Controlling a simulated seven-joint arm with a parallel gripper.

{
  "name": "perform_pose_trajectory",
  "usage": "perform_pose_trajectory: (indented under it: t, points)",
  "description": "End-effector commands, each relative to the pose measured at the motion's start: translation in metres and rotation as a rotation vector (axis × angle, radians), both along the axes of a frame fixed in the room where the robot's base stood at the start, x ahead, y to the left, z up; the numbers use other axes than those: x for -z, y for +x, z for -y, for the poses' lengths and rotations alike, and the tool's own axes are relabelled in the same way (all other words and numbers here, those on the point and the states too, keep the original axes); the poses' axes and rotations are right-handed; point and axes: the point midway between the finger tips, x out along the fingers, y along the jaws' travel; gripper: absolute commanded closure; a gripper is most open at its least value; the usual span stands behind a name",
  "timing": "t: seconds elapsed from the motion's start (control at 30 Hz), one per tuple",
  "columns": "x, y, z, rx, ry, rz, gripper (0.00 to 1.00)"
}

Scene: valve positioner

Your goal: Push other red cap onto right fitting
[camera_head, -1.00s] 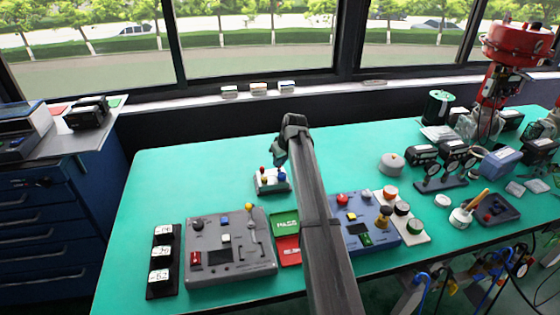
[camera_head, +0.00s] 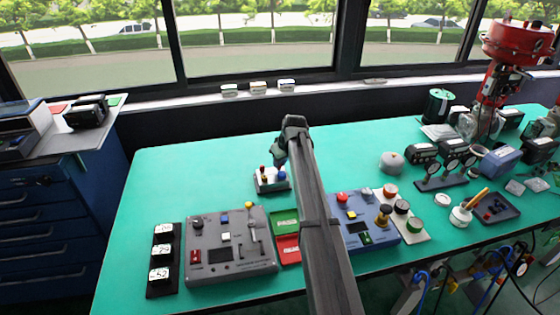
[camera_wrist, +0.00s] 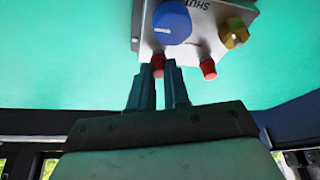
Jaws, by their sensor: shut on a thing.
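A small light grey block (camera_head: 264,187) stands on the green bench in the head view. It carries a blue knob (camera_head: 282,176) and a brass-coloured part; the wrist view shows the blue knob (camera_wrist: 172,22) and the brass part (camera_wrist: 234,33) too. My gripper (camera_wrist: 160,72) is shut on a red cap (camera_wrist: 157,61), which is at the block's edge on the blue knob's side. The fingers partly cover this cap, and I cannot tell how far it is on the fitting. The other red cap (camera_wrist: 208,68) sits at the same edge on the brass part's side.
A grey control box (camera_head: 230,262) and a blue control box (camera_head: 375,238) stand in front, with a green and red tray (camera_head: 286,222) between them. A grey round knob (camera_head: 391,163) and gauges are at the right. The bench left of the block is clear.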

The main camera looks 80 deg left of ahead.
Motion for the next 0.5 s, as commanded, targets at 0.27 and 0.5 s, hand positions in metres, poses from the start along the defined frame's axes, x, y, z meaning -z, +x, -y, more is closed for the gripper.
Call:
perform_pose_trajectory:
  t: [0.27,0.5]
  points:
    - [0.0027,0.0,0.0,0.0,0.0,0.0,0.79]
    - [0.0025,0.0,0.0,0.0,0.0,0.0,0.56]
